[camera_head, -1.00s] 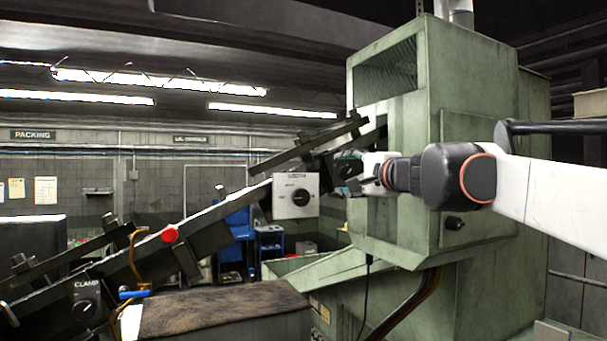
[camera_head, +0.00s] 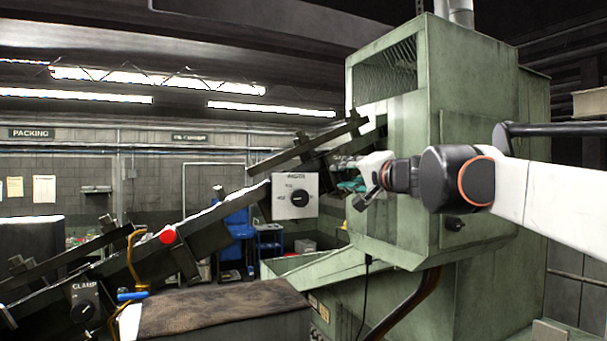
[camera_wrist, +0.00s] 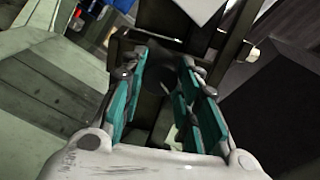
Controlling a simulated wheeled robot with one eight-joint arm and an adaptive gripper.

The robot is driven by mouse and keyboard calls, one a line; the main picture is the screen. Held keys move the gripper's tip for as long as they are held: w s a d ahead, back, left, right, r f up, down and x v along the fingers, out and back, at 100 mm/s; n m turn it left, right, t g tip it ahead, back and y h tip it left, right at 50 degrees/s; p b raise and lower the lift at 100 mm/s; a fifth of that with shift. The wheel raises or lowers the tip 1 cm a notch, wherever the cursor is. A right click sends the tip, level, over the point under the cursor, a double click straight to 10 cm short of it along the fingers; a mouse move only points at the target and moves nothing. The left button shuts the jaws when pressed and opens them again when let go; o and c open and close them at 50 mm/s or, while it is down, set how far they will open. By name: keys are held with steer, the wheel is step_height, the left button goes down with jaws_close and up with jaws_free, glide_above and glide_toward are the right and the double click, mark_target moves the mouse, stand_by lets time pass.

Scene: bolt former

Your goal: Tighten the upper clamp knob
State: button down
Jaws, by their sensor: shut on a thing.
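My gripper (camera_head: 350,186) is at the upper end of the inclined rail, beside the green machine housing. In the wrist view its teal-padded fingers (camera_wrist: 160,92) reach forward on both sides of a dark round upper clamp knob (camera_wrist: 163,78) and are shut on it. The knob is dark and partly hidden by the fingers, so its pointer and angle cannot be read. In the head view the gripper covers the knob.
A grey box with a black selector knob (camera_head: 299,198) hangs on the rail left of my gripper. A lower knob plate labelled CLAMP (camera_head: 84,308), a red button (camera_head: 168,236) and a blue-handled lever (camera_head: 132,295) are lower left. The green housing (camera_head: 470,130) stands close on the right.

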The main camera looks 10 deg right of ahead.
steer(key=n, duration=0.6)
steer(key=shift+f, duration=0.15)
steer(key=c, duration=1)
jaws_free()
steer(key=shift+s, duration=0.1)
steer(key=shift+c, duration=0.2)
steer(key=shift+p, duration=0.3)
